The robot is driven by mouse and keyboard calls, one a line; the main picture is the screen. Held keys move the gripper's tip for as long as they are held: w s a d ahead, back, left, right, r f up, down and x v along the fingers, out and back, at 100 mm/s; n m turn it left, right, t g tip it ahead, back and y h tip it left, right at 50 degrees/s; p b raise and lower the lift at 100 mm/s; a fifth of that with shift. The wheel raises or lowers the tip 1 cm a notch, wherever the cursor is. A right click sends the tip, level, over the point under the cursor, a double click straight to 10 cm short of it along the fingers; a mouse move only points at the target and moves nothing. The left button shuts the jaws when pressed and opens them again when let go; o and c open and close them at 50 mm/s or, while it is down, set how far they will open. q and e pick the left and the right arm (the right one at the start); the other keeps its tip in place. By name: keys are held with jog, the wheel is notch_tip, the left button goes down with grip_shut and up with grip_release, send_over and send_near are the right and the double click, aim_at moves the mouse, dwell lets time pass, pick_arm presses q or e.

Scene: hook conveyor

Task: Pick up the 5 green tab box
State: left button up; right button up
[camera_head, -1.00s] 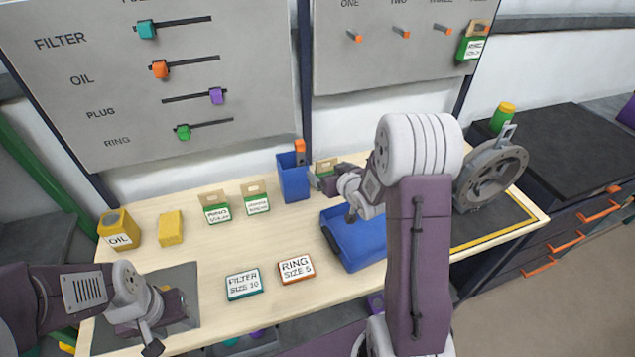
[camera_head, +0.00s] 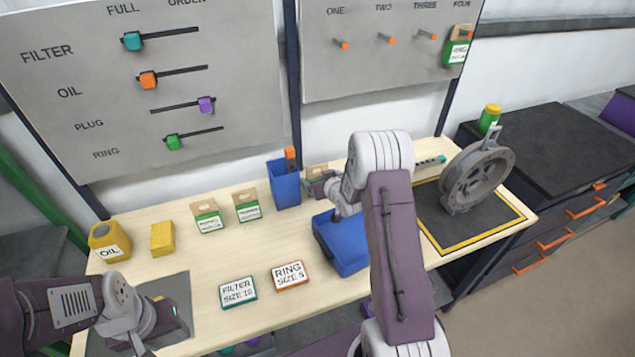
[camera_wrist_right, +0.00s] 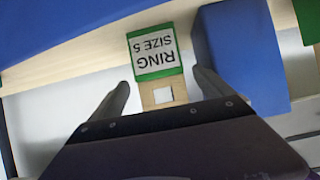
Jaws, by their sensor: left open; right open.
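A green-banded box (camera_wrist_right: 154,52) with a cardboard hang tab, labelled RING SIZE 5, stands in the right wrist view. My right gripper (camera_wrist_right: 161,84) is open, its two fingers on either side of the tab; I see no grip on it. In the head view, that box's tab (camera_head: 318,171) shows behind my right gripper (camera_head: 322,188), and its label is hidden. Similar green tab boxes stand left of the blue bin, one (camera_head: 208,219) beside another (camera_head: 247,208). Another (camera_head: 457,50) hangs under FOUR. My left gripper (camera_head: 158,322) is at the lower left, away from the boxes.
A tall blue bin (camera_head: 285,186) stands close to the tab box. A blue tray (camera_head: 343,245) lies under my right arm. Filter (camera_head: 238,292) and ring (camera_head: 290,275) boxes lie in front. An oil can (camera_head: 109,243) and yellow block (camera_head: 162,239) stand left. A grey wheel fixture (camera_head: 475,178) stands right.

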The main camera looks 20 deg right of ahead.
jog(key=shift+w+f, duration=0.35)
jog(key=shift+w, duration=0.3)
jog(key=shift+s+r, duration=0.1)
jog(key=shift+s, duration=0.1)
jog(key=c, duration=1.5)
